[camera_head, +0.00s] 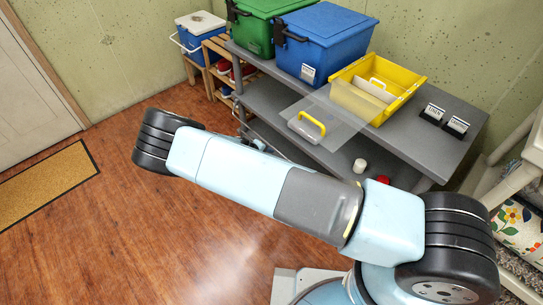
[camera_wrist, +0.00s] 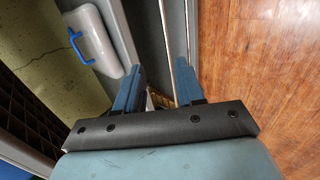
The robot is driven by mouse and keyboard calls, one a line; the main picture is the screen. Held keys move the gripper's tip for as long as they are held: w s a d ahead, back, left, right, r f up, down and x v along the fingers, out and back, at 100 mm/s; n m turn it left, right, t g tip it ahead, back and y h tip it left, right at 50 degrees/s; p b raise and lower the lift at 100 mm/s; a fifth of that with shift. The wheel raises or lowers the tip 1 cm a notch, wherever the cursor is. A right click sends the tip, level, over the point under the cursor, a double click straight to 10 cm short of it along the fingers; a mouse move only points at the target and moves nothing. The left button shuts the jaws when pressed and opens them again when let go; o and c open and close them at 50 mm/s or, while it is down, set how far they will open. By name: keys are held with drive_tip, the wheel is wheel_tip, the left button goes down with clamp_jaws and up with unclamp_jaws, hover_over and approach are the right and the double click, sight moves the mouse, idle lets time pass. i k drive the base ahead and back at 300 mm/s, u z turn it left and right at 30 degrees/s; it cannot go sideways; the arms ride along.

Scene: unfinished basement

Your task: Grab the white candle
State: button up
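The white candle (camera_head: 360,166) is a small short white cylinder on the lower grey shelf, near its right front part in the head view. A small red object (camera_head: 383,180) is just to its right, partly hidden by my arm. My gripper (camera_wrist: 158,82) is open in the wrist view, with its two blue fingers apart and no candle between them. I cannot see the candle in the wrist view. In the head view my gripper is mostly hidden behind my arm.
Wood floor (camera_head: 110,220) is open at left.

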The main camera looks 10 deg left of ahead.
sight(360, 165)
drive_tip(key=k, duration=1)
